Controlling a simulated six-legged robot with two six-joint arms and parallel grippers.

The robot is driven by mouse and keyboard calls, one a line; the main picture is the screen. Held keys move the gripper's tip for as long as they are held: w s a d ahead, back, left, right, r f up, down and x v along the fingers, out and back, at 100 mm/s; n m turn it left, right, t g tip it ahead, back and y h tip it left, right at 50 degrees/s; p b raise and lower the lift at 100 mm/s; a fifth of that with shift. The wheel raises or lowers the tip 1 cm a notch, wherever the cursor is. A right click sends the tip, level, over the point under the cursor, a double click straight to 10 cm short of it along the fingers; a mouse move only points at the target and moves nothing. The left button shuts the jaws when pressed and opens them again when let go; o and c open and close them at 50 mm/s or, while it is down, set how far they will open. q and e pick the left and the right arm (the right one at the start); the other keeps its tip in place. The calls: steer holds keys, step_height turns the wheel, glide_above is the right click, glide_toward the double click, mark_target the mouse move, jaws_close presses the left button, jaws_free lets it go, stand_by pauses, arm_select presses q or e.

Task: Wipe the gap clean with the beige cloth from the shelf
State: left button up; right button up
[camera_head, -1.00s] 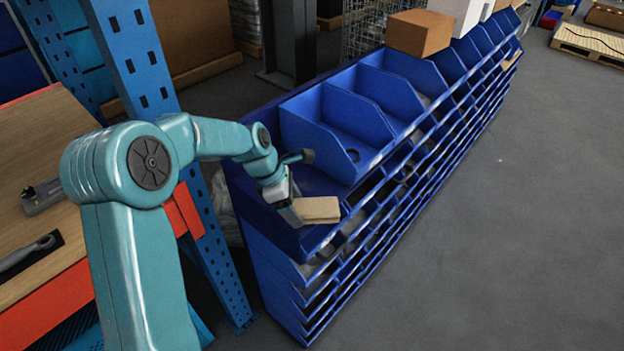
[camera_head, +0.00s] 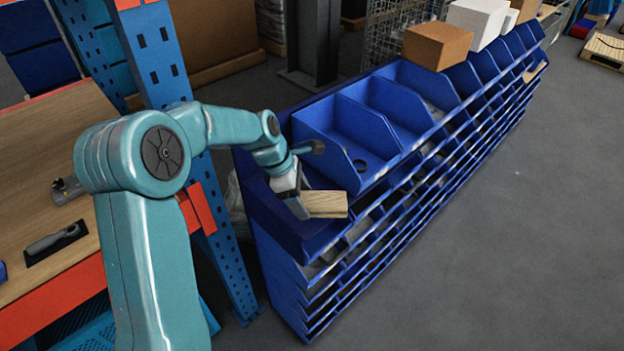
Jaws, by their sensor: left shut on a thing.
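My left gripper (camera_head: 303,203) is at the near end of the blue bin shelf (camera_head: 262,208). It is shut on a folded beige cloth (camera_head: 326,204), which sticks out to the right of the fingers. The cloth is at the top edge of the shelf, just in front of the nearest top bin (camera_head: 345,140). I cannot tell whether the cloth touches the shelf. The gap is hard to make out around the gripper and cloth. My right gripper is not in view.
A wooden workbench (camera_head: 40,195) with a trowel (camera_head: 55,243) and another tool (camera_head: 68,188) stands at the left, beside a blue rack upright (camera_head: 157,50). Cardboard (camera_head: 437,44) and white boxes (camera_head: 477,20) sit on the bins. The grey floor (camera_head: 500,240) at the right is clear.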

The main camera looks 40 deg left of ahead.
arm_select(q)
steer(key=shift+r+p, duration=0.5)
steer(key=shift+r, duration=0.4)
steer(key=shift+d, duration=0.1)
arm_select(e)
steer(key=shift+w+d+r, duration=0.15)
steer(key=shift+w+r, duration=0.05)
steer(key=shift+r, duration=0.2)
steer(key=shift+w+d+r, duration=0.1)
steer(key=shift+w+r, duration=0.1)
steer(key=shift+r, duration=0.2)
arm_select(q)
steer(key=shift+w, duration=0.1)
steer(key=shift+s+r, duration=0.1)
steer(key=shift+s, duration=0.1)
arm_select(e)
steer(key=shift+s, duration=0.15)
arm_select(q)
steer(key=shift+w, duration=0.15)
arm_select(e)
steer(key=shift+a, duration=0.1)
